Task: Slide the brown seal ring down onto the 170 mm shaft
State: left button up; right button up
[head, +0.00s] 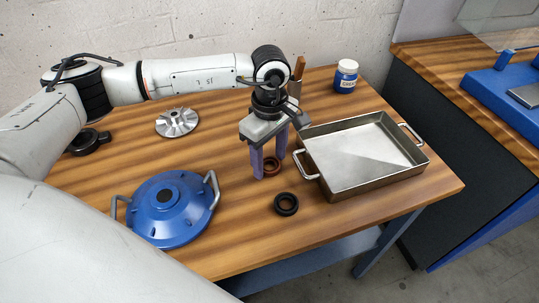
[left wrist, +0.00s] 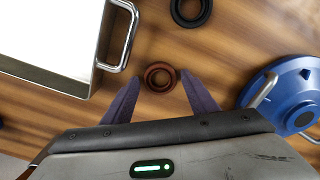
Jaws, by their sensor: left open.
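The brown seal ring (head: 272,174) lies flat on the wooden table, left of the metal tray. My left gripper (head: 269,168) is above it, pointing down, with its two purple fingers open on either side. In the left wrist view the brown seal ring (left wrist: 149,78) shows between the spread fingertips of my left gripper (left wrist: 160,80), with gaps to both. The gripper holds nothing. I cannot make out the 170 mm shaft in either view. My right gripper is not in view.
A black ring (head: 286,212) lies just in front. A blue cover (head: 146,222) with handles is at front left, a silver impeller (head: 177,122) behind it. The metal tray (head: 372,184) stands right, a blue jar (head: 345,78) behind. A dark part (head: 84,142) is far left.

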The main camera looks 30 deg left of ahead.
pick_arm(q)
jog(key=c, duration=0.8)
jog(key=shift+r+p, duration=1.9)
jog(key=shift+r, duration=1.1)
jog(key=shift+f, duration=0.1)
